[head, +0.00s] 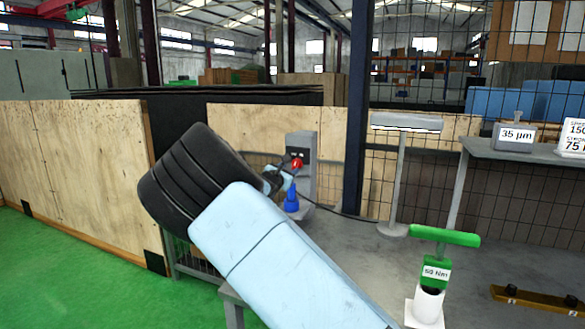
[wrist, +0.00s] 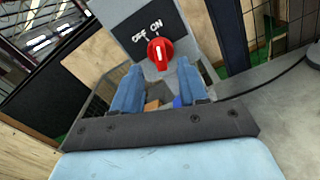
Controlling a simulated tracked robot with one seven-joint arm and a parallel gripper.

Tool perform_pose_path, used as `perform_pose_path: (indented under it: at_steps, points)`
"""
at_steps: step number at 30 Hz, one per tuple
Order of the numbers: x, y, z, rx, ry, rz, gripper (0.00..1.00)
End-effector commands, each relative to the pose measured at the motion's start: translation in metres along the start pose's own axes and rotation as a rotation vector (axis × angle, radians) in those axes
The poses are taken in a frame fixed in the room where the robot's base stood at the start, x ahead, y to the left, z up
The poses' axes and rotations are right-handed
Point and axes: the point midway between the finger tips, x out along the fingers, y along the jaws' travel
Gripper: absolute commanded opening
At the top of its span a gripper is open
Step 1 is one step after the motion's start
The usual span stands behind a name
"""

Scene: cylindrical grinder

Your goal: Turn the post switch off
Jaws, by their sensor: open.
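The post switch is a red knob (wrist: 160,55) on a dark plate with OFF and ON labels. In the wrist view its white mark points towards ON. In the head view the red knob (head: 297,163) is on a grey post (head: 305,150) behind my gripper (head: 280,180). My gripper (wrist: 157,88) is open, with its two blue fingers pointing at the post. In the wrist view the knob shows just beyond the fingertips, nearly centred between them. No contact is visible, and the exact gap cannot be told.
A blue object (head: 291,198) stands by the post. A grey lamp-like stand (head: 399,165) and a green-handled tool (head: 437,268) in a white holder are to the right. Plywood panels (head: 85,175) stand on the left. A black cable runs from the post.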

Motion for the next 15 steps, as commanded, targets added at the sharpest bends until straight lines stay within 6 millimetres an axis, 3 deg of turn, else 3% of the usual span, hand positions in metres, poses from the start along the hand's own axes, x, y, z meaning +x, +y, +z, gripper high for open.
perform_pose_path:
  at_steps: [6, 15]
  points:
    - [0.031, 0.0, 0.0, 0.0, -0.002, 0.0, 0.43]
    - [0.045, 0.0, 0.0, 0.0, 0.0, 0.0, 0.43]
